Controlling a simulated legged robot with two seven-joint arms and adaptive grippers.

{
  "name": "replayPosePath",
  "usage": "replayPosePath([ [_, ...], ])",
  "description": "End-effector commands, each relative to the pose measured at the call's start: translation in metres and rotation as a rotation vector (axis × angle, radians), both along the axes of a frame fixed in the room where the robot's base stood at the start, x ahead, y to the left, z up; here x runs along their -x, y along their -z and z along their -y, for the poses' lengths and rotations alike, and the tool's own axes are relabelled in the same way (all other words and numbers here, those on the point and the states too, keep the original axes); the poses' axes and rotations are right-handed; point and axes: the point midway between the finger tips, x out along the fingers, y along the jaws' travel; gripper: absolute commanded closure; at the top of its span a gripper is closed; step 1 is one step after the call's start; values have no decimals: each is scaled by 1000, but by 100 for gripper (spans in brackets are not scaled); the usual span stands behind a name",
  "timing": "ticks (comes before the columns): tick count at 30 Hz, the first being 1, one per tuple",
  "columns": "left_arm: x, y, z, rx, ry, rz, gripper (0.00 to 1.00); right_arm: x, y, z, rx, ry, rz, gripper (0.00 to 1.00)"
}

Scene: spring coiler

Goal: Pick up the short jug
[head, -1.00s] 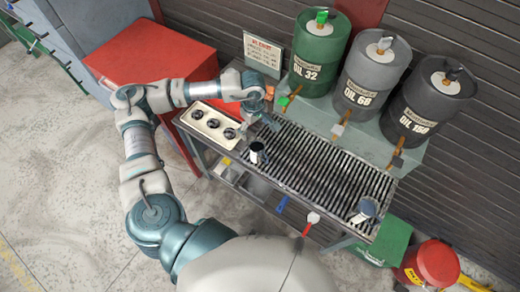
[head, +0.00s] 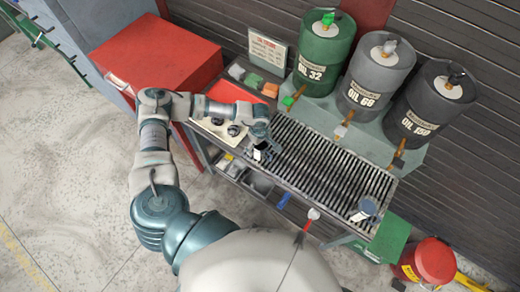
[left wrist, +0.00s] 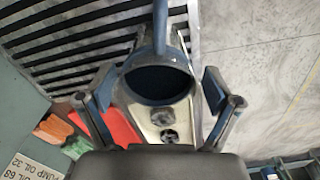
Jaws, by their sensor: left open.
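A jug (head: 262,153) with a dark open mouth stands at the left end of the slatted drain rack (head: 330,165). My left gripper (head: 266,138) is at this jug and partly covers it in the head view. In the left wrist view the jug (left wrist: 160,82) sits between my two spread fingers, with visible room on each side. A thin blue-grey part rises from its rim. A second jug (head: 367,206) stands at the rack's right end. I cannot tell for sure which jug is shorter. My right gripper is not in view.
A red cabinet (head: 155,60) is at the left. The rack's middle is clear.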

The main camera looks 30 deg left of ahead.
Motion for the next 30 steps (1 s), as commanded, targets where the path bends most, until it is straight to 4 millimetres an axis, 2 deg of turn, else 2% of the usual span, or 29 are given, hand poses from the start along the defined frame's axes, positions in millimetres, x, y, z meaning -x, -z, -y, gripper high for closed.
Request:
replayPosePath([
  [4,0,-1,4,-2,2,2,9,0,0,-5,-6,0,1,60],
  [12,0,-2,6,-4,2,1,77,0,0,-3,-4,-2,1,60],
  [23,0,-4,0,3,2,2,79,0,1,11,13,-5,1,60],
  [30,-1,-28,2,2,1,5,79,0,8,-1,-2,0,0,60],
])
